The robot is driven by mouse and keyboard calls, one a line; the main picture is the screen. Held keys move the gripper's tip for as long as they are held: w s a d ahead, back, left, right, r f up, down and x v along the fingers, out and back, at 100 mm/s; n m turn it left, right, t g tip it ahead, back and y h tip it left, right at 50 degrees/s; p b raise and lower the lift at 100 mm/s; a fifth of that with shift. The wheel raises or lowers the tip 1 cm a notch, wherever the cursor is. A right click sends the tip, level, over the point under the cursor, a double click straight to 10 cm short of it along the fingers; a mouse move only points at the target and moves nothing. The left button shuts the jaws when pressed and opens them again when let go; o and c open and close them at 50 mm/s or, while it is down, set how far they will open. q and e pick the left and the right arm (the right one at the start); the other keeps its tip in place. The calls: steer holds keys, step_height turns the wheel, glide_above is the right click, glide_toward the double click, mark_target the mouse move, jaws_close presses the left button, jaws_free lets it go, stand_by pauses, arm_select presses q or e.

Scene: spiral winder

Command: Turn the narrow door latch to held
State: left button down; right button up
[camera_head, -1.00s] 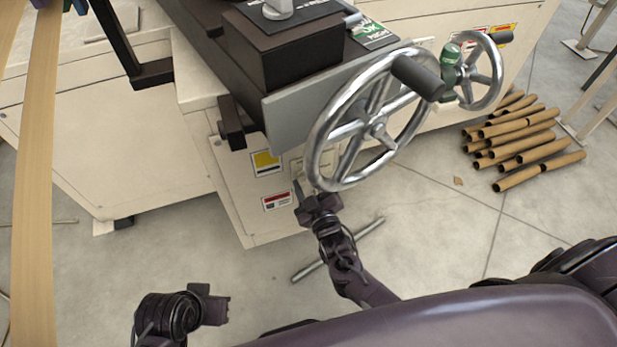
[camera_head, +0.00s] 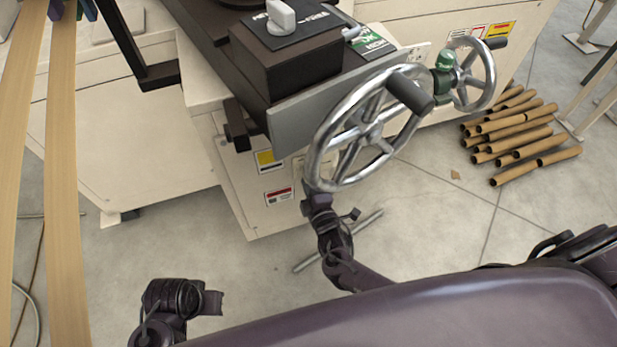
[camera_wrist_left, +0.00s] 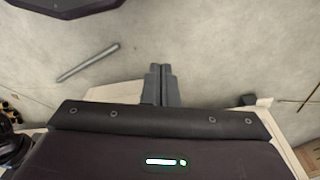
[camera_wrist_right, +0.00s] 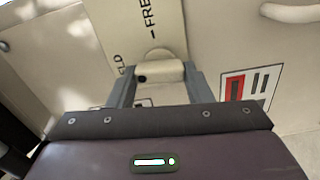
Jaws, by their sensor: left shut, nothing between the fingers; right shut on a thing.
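The narrow door latch (camera_wrist_right: 158,72), a cream bar, shows in the right wrist view in front of a cream plate (camera_wrist_right: 118,22) lettered "FREE" and partly "LD". My right gripper (camera_wrist_right: 160,85) has one finger at each end of the latch and is shut on it. In the head view my right gripper (camera_head: 318,190) is at the machine's front, beside the lower rim of the large handwheel (camera_head: 370,130); the latch is hidden there. My left gripper (camera_head: 218,302) is low over the floor, away from the machine; the left wrist view shows its fingers (camera_wrist_left: 163,85) shut and empty.
The large handwheel with its black handle (camera_head: 410,92) overhangs my right gripper. A smaller handwheel (camera_head: 472,80) stands behind it. A metal bar (camera_head: 340,240) lies on the floor near my right forearm. Cardboard tubes (camera_head: 520,135) are stacked at right. Open floor surrounds my left gripper.

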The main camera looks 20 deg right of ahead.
arm_select(q)
steer(key=shift+w+f, duration=0.1)
steer(key=shift+f, duration=0.75)
arm_select(e)
steer(key=shift+n, duration=0.8)
steer(key=o, duration=1)
arm_select(q)
steer(key=shift+a, duration=0.1)
steer(key=f+p, duration=0.1)
steer(key=f, duration=0.3)
steer(key=shift+a, duration=0.2)
arm_select(e)
steer(key=s, duration=0.7)
steer(key=shift+s+d, duration=0.15)
steer(key=shift+s, duration=0.25)
